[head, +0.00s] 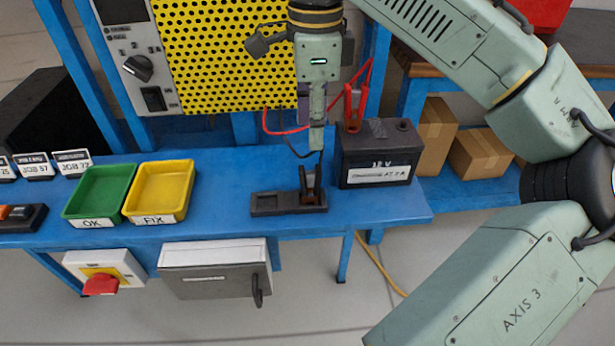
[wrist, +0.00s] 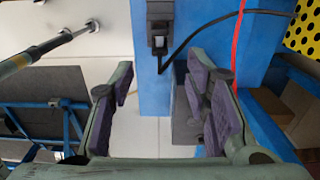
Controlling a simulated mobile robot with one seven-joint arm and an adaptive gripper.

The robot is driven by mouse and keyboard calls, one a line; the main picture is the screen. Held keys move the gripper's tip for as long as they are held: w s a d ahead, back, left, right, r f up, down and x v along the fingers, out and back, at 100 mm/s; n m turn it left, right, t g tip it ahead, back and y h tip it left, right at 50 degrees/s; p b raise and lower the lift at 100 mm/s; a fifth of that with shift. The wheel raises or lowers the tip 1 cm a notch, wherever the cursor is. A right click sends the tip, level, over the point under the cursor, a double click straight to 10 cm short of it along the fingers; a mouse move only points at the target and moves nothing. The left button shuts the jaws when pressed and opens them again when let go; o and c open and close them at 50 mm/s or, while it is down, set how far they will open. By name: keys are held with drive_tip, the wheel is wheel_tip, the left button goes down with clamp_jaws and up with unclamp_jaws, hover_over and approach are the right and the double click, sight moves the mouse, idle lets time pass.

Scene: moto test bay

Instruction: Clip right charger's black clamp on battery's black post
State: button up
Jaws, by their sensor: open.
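The black clamp (head: 311,187) stands upright in a dark holder (head: 268,205) on the blue bench, with a black cable running from it. In the wrist view the clamp (wrist: 159,42) is at the top centre, ahead of the gap between my fingers. My gripper (head: 317,148) points down just above the black clamp. In the wrist view my gripper (wrist: 160,80) is open and empty.
Behind the bench is a yellow perforated panel (head: 220,60) with red and black cables in front. A green tray (head: 100,190) and a yellow tray (head: 160,190) stand at the left. Cardboard boxes (head: 478,152) lie behind right. The bench front right of the holder is clear.

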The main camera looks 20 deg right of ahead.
sight(310, 168)
wheel_tip(310, 168, down, 6)
drive_tip(key=shift+r, duration=0.2)
drive_tip(key=shift+f, duration=0.1)
idle(0.3)
drive_tip(key=f, duration=0.3)
drive_tip(key=f+p, duration=0.1)
drive_tip(key=f, duration=0.1)
drive_tip(key=shift+a, duration=0.25)
drive_tip(key=shift+c, duration=0.5)
clamp_jaws()
